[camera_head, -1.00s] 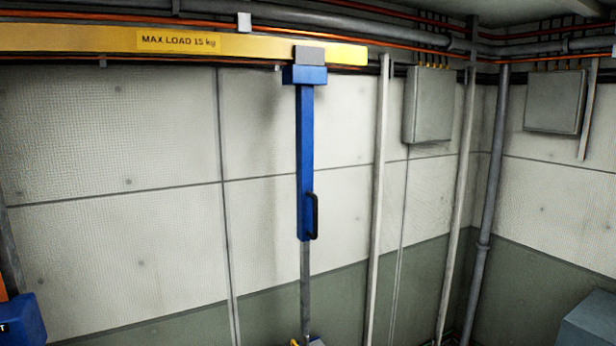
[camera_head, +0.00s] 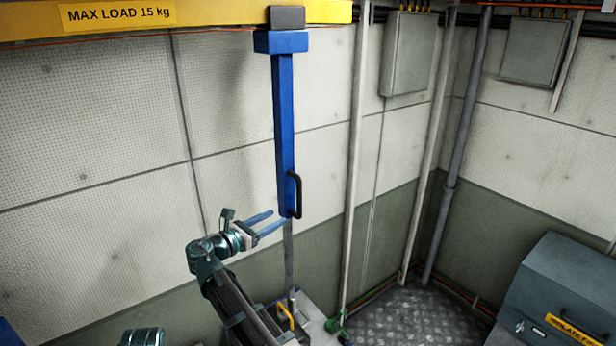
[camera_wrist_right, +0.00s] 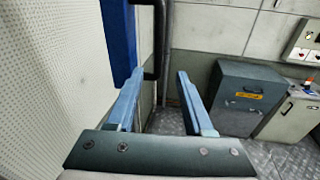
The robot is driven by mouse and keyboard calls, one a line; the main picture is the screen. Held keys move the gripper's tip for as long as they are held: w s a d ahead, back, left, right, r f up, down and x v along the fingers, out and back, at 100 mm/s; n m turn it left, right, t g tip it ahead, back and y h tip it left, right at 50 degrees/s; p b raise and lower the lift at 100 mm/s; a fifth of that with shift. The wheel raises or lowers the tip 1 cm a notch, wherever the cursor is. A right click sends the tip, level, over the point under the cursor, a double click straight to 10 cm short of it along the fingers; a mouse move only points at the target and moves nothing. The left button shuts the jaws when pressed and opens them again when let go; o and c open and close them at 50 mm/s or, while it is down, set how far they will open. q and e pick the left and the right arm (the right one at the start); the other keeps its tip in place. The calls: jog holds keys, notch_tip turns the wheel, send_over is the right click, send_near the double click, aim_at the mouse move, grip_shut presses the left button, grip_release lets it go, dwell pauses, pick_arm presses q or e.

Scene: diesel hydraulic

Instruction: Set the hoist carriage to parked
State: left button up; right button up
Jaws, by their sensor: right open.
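The hoist carriage (camera_head: 281,41) is a blue block under a grey cap, near the right end of a yellow overhead beam (camera_head: 215,15) marked "MAX LOAD 15 kg". A blue column (camera_head: 284,110) hangs from it, with a black handle (camera_head: 298,195) low on its right side. In the right wrist view the column (camera_wrist_right: 118,40) is at upper left and the handle (camera_wrist_right: 162,40) stands beyond the fingertips, roughly between them. My right gripper (camera_head: 277,219) is open and empty, beside the column's lower end; I cannot tell whether it touches. My left gripper is out of view.
A grey rod (camera_head: 289,262) hangs below the column towards a yellow hook (camera_head: 286,314). White vertical pipes stand to the right. A grey-blue cabinet (camera_head: 560,285) stands at lower right on chequered flooring. The wall behind is flat panels.

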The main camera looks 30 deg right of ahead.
jog(key=r+x, duration=0.2)
jog(key=x, duration=1.2)
jog(key=shift+w+d+n+h, duration=0.3)
grip_shut()
dwell(1.1)
